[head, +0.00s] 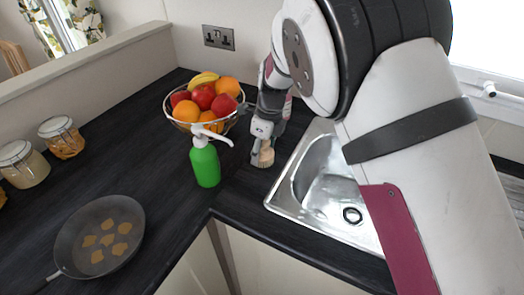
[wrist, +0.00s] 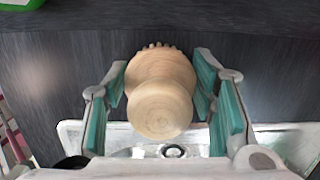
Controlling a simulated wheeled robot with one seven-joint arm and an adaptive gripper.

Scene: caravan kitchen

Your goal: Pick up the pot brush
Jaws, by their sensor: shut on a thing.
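The pot brush (wrist: 160,95) is a pale wooden piece with a rounded knob and a bristled edge at its far side. My gripper (wrist: 161,92) has its teal-padded fingers on both sides of the brush in the wrist view and is shut on it. In the head view my gripper (head: 261,152) points down over the dark counter, between the green spray bottle and the sink, with the brush (head: 265,156) at its fingertips. I cannot tell whether the bristles touch the counter.
A green spray bottle (head: 205,164) stands close to the left of my gripper. A wire fruit bowl (head: 179,124) is behind it. The metal sink (head: 309,189) is to the right. A pan (head: 72,236) and glass jars (head: 62,137) sit at left. The counter (head: 150,188) between is clear.

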